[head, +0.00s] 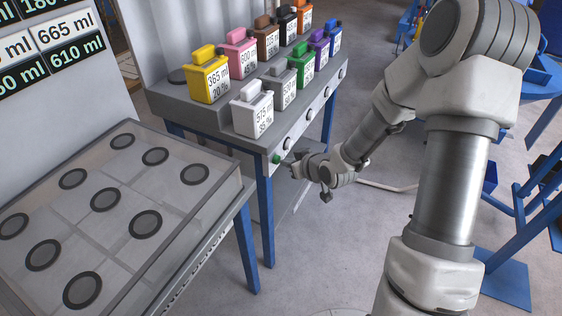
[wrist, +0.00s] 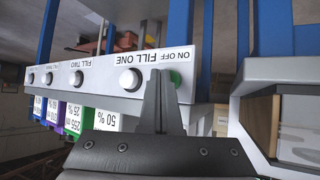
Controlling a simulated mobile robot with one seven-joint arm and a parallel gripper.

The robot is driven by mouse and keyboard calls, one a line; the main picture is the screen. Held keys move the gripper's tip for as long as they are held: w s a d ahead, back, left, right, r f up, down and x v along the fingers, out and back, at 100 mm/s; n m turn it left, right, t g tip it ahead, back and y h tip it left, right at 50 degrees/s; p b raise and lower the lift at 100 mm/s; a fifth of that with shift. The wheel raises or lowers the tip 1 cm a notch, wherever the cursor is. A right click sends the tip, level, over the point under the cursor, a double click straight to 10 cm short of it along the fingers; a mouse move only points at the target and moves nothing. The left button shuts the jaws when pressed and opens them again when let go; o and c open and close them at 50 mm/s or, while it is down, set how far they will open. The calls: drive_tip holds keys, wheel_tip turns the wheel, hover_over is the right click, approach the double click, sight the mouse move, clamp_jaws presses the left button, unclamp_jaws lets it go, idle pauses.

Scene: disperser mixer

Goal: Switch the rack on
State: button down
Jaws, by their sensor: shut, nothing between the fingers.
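The rack (head: 262,145) is a grey bench on blue legs with coloured canisters on top. Its front panel (wrist: 205,62) appears upside down in the wrist view. A green button (head: 276,159) sits at the panel's near end, and it also shows in the wrist view (wrist: 176,79) under the label ON OFF, partly hidden by my fingers. My gripper (wrist: 160,78) is shut and empty, its tips right by the green button. I cannot tell whether they touch it. In the head view my gripper (head: 288,163) is just right of the button.
White round buttons, one labelled FILL ONE (wrist: 131,79) and one FILL TWO (wrist: 76,78), run along the panel beside the green one. A tray table (head: 150,180) with dark rings stands at the left. Open floor (head: 330,240) lies below my arm.

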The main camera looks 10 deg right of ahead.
drive_tip(key=shift+w+a, duration=0.2)
drive_tip(key=shift+a, duration=0.1)
drive_tip(key=shift+d, duration=0.1)
drive_tip(key=shift+s+d, duration=0.2)
drive_tip(key=shift+s, duration=0.05)
idle(0.3)
drive_tip(key=s+d+p, duration=0.1)
drive_tip(key=s+d, duration=0.2)
drive_tip(key=d, duration=0.2)
drive_tip(key=shift+s+p, duration=0.3)
drive_tip(key=shift+p, duration=0.1)
idle(0.3)
